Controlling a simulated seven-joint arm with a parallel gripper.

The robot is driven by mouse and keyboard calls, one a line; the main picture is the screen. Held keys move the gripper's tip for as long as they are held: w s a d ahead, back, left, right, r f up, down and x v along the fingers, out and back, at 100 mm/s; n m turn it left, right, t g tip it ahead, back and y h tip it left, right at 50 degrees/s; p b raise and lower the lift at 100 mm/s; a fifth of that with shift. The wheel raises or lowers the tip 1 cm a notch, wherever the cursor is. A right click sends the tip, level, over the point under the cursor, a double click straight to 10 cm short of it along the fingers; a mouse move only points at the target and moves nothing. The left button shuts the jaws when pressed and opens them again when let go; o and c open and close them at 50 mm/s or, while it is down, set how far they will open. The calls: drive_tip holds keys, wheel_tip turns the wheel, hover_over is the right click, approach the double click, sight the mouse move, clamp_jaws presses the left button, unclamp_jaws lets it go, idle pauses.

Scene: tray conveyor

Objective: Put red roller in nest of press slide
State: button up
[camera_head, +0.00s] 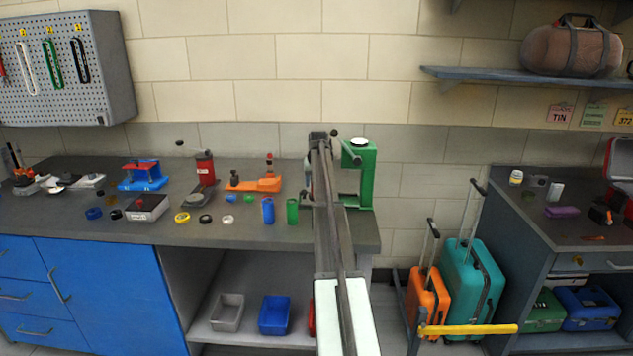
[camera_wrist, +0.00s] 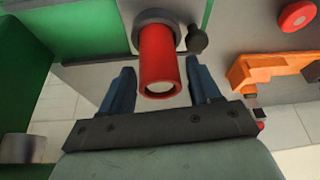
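The red roller (camera_wrist: 158,62) shows in the wrist view as a hollow-ended cylinder. Its far end meets a round grey seat (camera_wrist: 144,22), which looks like the nest of the press slide; how deep it sits I cannot tell. My gripper (camera_wrist: 160,67) is open, with one blue finger on each side of the roller and a visible gap to both. The green press (camera_head: 367,180) stands at the right end of the bench in the head view; its frame also shows in the wrist view (camera_wrist: 92,28). In the head view my arm hides the roller and the nest.
A blue roller (camera_head: 268,211) and a green roller (camera_head: 292,212) stand left of my arm. A dark knob (camera_wrist: 197,40) is close beside the right finger. An orange fixture (camera_head: 262,184) stands farther left on the grey bench (camera_head: 240,232), with several small rings nearby.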

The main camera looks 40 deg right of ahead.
drive_tip(key=shift+o, duration=0.5)
drive_tip(key=shift+r, duration=0.2)
drive_tip(key=v, duration=0.7)
drive_tip(key=shift+r, duration=0.15)
drive_tip(key=shift+s+a, duration=0.1)
